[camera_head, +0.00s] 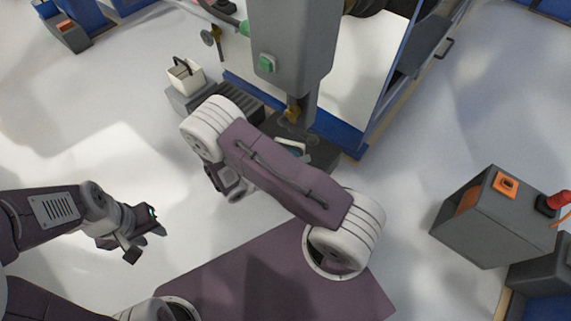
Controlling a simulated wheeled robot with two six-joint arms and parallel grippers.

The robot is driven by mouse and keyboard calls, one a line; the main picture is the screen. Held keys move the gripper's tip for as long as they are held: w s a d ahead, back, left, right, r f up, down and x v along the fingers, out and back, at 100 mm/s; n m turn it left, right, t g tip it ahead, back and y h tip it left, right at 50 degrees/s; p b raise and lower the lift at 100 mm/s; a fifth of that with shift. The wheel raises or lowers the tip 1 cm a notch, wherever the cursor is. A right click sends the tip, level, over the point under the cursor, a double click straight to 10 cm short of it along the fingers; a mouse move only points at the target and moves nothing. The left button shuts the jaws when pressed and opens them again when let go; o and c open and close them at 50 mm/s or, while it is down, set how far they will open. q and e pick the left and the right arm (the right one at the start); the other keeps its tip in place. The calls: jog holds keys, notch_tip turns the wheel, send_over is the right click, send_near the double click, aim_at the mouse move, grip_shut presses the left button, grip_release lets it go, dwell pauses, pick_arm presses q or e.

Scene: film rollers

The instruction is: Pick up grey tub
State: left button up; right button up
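A small pale grey tub (186,77) with a dark arched handle stands upright at the upper left of centre, on a grey block beside the machine. It is the only tub-like thing I can make out. My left gripper (148,240) is in the lower left, well below the tub in the picture and apart from it. Its fingers are spread and nothing shows between them. My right arm reaches across the middle, its elbow just below the tub. Part of its forearm shows below the elbow, but its gripper fingers are hidden behind my upper arm.
A large grey machine (292,45) with a green button and blue base edge (350,138) fills the top centre. A grey box (485,222) with orange and red buttons stands at right. A grey and orange unit (68,36) is at upper left. Pale floor is clear at left.

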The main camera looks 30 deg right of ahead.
aim_at(285, 146)
jog(key=w+a+f+n+t, duration=0.55)
jog(key=n+t, duration=0.25)
jog(key=n, duration=0.4)
jog(key=shift+y, duration=0.4)
jog(key=b+x, duration=0.6)
jog(key=x, duration=0.3)
jog(key=shift+w+b, duration=0.15)
jog(key=shift+b, duration=0.15)
jog(key=shift+w+d+r, duration=0.15)
jog(key=shift+d, duration=0.1)
jog(key=shift+r, duration=0.1)
grip_shut()
